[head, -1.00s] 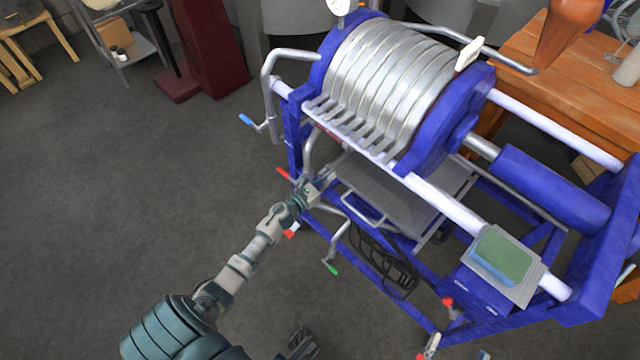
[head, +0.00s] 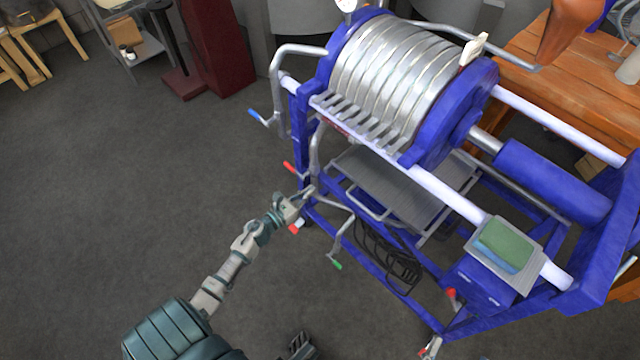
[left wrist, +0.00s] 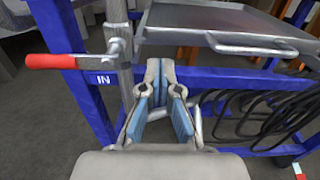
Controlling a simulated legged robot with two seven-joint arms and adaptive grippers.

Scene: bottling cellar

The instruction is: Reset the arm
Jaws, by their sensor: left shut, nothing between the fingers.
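My left arm reaches up from the bottom of the head view, and its gripper (head: 306,194) is beside the lower left corner of the blue-framed filter machine (head: 432,140). In the left wrist view the left gripper (left wrist: 160,66) is shut and empty, its blue-padded fingers meeting at the tips. A red-handled valve lever (left wrist: 62,61) marked "IN" is left of the fingers there. Whether the fingers touch the pipe behind them I cannot tell. A dark piece at the bottom edge of the head view may be part of my right gripper (head: 298,346); its jaws are unclear.
A metal drip tray (head: 385,185) hangs in the frame, with black cable (head: 390,255) below. A green-handled valve (head: 336,264) and a blue-handled one (head: 257,117) stick out. A sponge (head: 505,247) lies on the right plate. The floor at left is clear.

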